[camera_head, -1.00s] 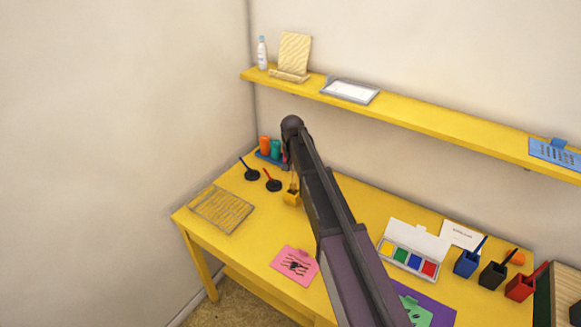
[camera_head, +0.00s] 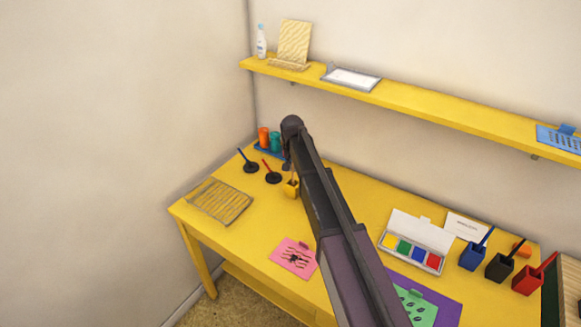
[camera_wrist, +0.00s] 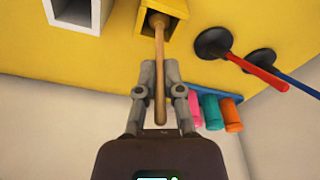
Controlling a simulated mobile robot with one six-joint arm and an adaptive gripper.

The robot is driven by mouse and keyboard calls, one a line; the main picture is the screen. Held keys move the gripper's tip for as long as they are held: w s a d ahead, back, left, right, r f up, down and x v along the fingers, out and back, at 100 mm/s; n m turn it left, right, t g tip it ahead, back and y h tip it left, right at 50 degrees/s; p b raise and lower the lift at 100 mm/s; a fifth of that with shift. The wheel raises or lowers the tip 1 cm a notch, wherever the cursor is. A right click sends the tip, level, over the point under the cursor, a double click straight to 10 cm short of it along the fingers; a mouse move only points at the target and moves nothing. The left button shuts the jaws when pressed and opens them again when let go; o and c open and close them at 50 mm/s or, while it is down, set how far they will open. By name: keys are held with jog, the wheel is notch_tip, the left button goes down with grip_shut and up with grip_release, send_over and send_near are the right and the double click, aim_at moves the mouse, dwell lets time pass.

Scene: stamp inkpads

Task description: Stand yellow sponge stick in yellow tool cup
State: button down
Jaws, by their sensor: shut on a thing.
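The sponge stick, with a tan wooden handle (camera_wrist: 159,95), is between the two fingers of my gripper (camera_wrist: 159,72), which is shut on it. In the wrist view its far end shows a brown head at the mouth of the yellow tool cup (camera_wrist: 178,20); how deep it sits is hidden. The yellow cup also shows in the head view (camera_head: 291,190), standing on the yellow table left of my arm. My gripper is just above the cup there, partly hidden by my arm.
Two black round stands (camera_head: 251,167) (camera_head: 272,178) with blue and red sticks are left of the cup. Behind are orange and teal pots (camera_head: 264,137) on a blue tray. A white square holder (camera_wrist: 78,18) stands nearby in the wrist view.

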jog(key=c, duration=0.7)
grip_release()
jog(key=shift+s, duration=0.15)
dwell(0.6)
